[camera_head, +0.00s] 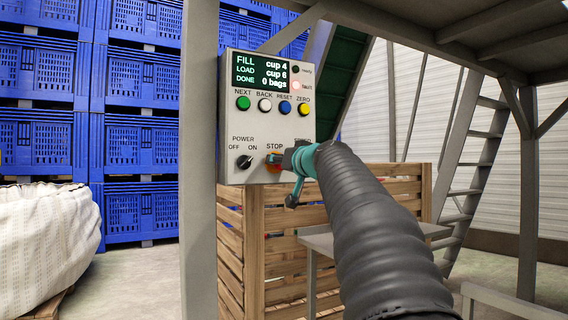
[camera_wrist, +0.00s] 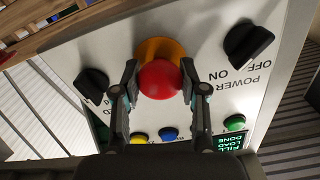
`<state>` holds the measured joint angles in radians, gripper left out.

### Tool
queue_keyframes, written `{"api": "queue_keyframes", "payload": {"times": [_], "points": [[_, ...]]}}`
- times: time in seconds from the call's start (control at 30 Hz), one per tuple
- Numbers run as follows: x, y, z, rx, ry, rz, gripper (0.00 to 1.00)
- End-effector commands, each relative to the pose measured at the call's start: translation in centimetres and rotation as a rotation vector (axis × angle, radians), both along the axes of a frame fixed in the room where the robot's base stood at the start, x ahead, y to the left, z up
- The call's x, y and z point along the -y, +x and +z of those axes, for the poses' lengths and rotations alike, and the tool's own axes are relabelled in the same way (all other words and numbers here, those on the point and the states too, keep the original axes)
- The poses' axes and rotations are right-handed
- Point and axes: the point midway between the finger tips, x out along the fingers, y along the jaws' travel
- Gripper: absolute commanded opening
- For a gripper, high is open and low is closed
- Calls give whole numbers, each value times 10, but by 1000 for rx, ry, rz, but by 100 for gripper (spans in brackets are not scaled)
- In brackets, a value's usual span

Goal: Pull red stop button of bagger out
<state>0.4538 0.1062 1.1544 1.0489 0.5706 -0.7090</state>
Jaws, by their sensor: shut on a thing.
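The bagger's control panel (camera_head: 265,112) is a light grey box on a grey post. Its red stop button (camera_wrist: 160,79) sits on a yellow-orange collar (camera_wrist: 157,49) in the wrist view. My gripper (camera_wrist: 160,88) has one finger on each side of the red button's head, shut on it. In the head view my gripper (camera_head: 282,160) is at the STOP label and hides most of the button; a bit of orange shows beside it. I cannot tell whether the button is in or out.
A black power knob (camera_head: 244,162) is left of the button. Green, white, blue and yellow buttons (camera_head: 304,109) run in a row above. A wooden slatted crate (camera_head: 270,250) stands below the panel, and a grey table (camera_head: 320,243) beside it. Blue crates (camera_head: 140,145) are stacked at left.

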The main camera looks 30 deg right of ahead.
Motion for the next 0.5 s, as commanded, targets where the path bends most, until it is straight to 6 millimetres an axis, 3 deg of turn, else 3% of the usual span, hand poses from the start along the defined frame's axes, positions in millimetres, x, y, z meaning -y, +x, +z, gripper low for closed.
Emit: {"api": "queue_keyframes", "payload": {"times": [0.5], "points": [[-1,-6,0,-1,-1,2,0]]}}
